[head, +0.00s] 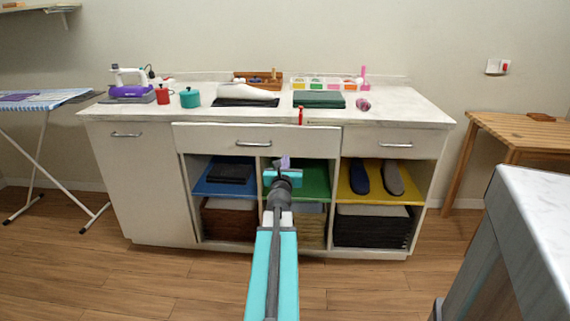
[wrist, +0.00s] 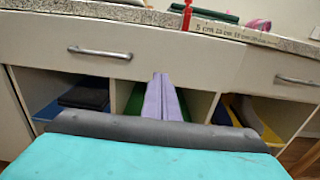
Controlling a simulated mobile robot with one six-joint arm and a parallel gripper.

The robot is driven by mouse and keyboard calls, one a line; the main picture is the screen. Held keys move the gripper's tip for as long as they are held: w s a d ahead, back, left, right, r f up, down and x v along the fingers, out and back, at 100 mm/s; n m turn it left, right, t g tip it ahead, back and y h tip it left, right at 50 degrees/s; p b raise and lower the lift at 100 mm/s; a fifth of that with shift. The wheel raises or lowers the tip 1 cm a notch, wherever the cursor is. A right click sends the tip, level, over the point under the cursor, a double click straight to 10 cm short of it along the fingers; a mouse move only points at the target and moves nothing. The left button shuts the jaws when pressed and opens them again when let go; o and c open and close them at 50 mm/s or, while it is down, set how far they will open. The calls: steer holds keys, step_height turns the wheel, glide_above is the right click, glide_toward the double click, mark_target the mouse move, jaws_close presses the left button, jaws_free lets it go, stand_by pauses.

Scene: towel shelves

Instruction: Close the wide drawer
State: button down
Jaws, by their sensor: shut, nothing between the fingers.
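The wide drawer (head: 215,138) is the broad white front under the middle of the counter, with a silver bar handle (head: 254,143). Its front stands a little proud of the narrower drawer on its right, so it looks slightly open. In the wrist view the wide drawer (wrist: 185,62) spans the picture, with its handle (wrist: 99,52) to the left of my fingers. My gripper (head: 285,161) is shut and empty. Its lilac fingertips (wrist: 160,76) point at the lower edge of the drawer front, right of the handle. I cannot tell whether they touch it.
Below are open shelves with blue, green and yellow boards (head: 377,198), slippers and baskets. A marble-topped table (head: 540,205) is near right. Floor before the cabinet is clear.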

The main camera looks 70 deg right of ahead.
mark_target(288, 141)
steer(key=shift+x, duration=6.2)
steer(key=shift+x, duration=2.05)
steer(key=shift+d, duration=0.15)
steer(key=shift+r, duration=0.2)
steer(key=shift+d, duration=0.1)
